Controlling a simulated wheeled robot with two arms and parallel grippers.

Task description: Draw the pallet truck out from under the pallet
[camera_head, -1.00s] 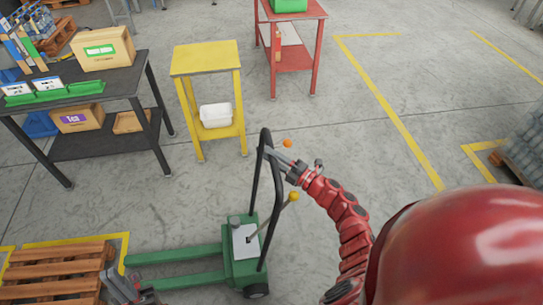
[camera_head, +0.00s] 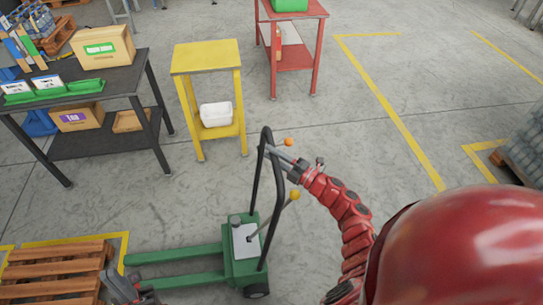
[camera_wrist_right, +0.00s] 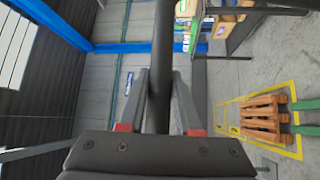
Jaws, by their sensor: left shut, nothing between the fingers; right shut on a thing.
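The green pallet truck (camera_head: 240,250) stands on the floor at the bottom centre of the head view, its forks (camera_head: 180,256) pointing left. The wooden pallet (camera_head: 58,270) lies at the bottom left. The visible far fork tip ends just right of the pallet's edge; the near fork's tip is hidden behind my left gripper. My right gripper (camera_head: 278,156) is shut on the truck's black handle (camera_head: 266,190). The right wrist view shows the handle bar (camera_wrist_right: 160,60) between its fingers, with the pallet (camera_wrist_right: 263,120) beyond. My left gripper (camera_head: 122,286) is shut and empty, low between pallet and forks.
A yellow stand (camera_head: 206,60) with a white bin is behind the truck. A dark workbench (camera_head: 110,85) with boxes is at the left, and a red cart (camera_head: 292,55) at the back. Wrapped goods (camera_head: 523,145) stand at the right edge. Floor between them is open.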

